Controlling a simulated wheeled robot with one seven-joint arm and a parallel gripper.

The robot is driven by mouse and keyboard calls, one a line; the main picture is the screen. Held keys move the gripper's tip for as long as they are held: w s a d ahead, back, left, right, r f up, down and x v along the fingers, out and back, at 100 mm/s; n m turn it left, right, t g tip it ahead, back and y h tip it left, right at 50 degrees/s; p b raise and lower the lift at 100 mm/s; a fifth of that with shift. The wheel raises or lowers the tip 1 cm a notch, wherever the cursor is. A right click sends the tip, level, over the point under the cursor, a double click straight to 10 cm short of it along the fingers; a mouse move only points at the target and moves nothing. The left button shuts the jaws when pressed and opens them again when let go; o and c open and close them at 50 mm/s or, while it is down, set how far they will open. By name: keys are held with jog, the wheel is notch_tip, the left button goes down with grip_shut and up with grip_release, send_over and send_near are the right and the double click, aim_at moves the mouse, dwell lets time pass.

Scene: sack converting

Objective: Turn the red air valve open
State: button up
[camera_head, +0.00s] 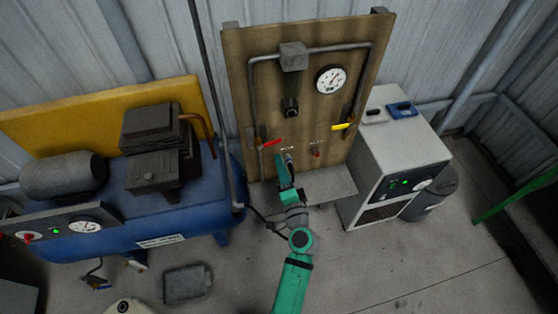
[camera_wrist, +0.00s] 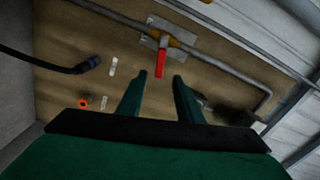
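The red air valve handle (camera_head: 272,142) is on the left pipe of a brown wooden panel (camera_head: 300,85). In the wrist view the red handle (camera_wrist: 160,62) points toward my gripper from a brass valve body on a grey pipe. My gripper (camera_head: 287,158) is in front of the lower panel, just below and right of the red handle. In the wrist view its two green fingers (camera_wrist: 156,82) are spread apart. The handle's end lies just beyond and between the fingertips, and I cannot tell if it touches either one. Nothing is held.
A yellow valve handle (camera_head: 342,126) and a gauge (camera_head: 331,79) are on the panel's right side. A blue compressor (camera_head: 150,215) stands left. A light grey cabinet (camera_head: 400,150) stands right. A dark hose (camera_wrist: 45,62) meets the panel in the wrist view. Floor at lower right is clear.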

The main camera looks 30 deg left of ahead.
aim_at(273, 143)
jog(key=shift+f, duration=0.15)
jog(key=c, duration=0.7)
notch_tip(273, 143, down, 6)
jog(key=m, duration=0.4)
jog(key=m+y, duration=0.1)
jog(key=m, duration=0.3)
jog(key=shift+d+g+y, duration=0.1)
jog(key=shift+g+y, duration=0.2)
grip_shut()
jog(key=d+f+m+t, duration=0.2)
jog(key=d+f+m, duration=0.1)
jog(key=m, duration=0.6)
jog(key=w+a+r+y, duration=0.1)
jog(key=w+a+r, duration=0.5)
jog(key=a, duration=0.1)
jog(key=shift+w+a+r, duration=0.2)
jog(key=shift+a, duration=0.15)
